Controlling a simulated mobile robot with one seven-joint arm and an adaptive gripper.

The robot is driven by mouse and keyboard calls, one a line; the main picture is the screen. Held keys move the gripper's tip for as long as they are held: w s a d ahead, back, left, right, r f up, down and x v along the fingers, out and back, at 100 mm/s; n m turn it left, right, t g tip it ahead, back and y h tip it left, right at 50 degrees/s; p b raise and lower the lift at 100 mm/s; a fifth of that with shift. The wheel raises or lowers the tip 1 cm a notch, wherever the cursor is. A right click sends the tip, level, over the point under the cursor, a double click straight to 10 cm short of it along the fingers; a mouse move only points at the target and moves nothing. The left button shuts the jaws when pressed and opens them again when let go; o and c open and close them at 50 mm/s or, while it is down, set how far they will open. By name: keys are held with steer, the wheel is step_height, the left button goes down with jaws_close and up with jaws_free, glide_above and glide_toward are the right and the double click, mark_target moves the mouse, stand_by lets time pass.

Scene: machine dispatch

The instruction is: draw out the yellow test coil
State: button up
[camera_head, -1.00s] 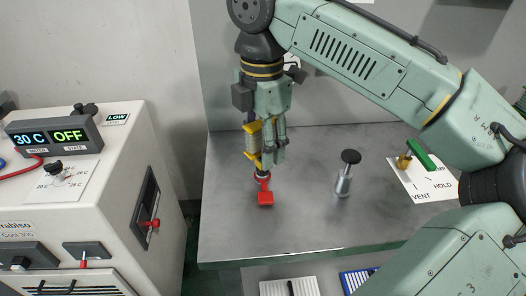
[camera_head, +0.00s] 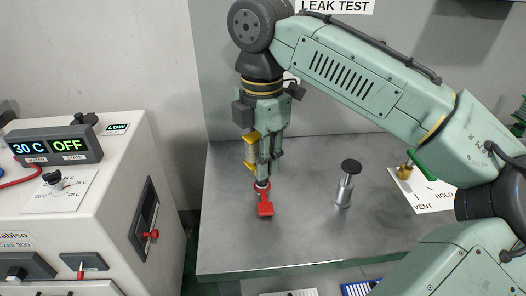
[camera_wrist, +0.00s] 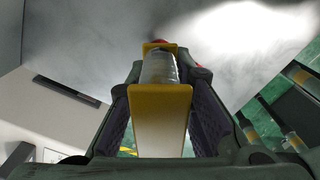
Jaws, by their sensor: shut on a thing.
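The yellow test coil (camera_head: 251,138) has yellow end flanges and a grey winding. My gripper (camera_head: 264,168) points down over the left part of the bench and is shut on the coil, with its fingers hiding much of it in the head view. In the wrist view the coil (camera_wrist: 160,105) lies between the two fingers, a yellow flange towards the camera. A small fixture with a red handle (camera_head: 265,208) stands on the bench just below the coil. I cannot tell whether the coil's lower end still touches this fixture.
A silver post with a black knob (camera_head: 346,188) stands on the grey bench (camera_head: 300,240) to the right. Further right is a brass valve with a green handle (camera_head: 420,165). A white chiller unit (camera_head: 110,190) stands left of the bench, across a gap.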

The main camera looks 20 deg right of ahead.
jaws_close()
steer(key=shift+r+p, duration=3.6)
steer(key=shift+r, duration=1.35)
steer(key=shift+f, duration=0.1)
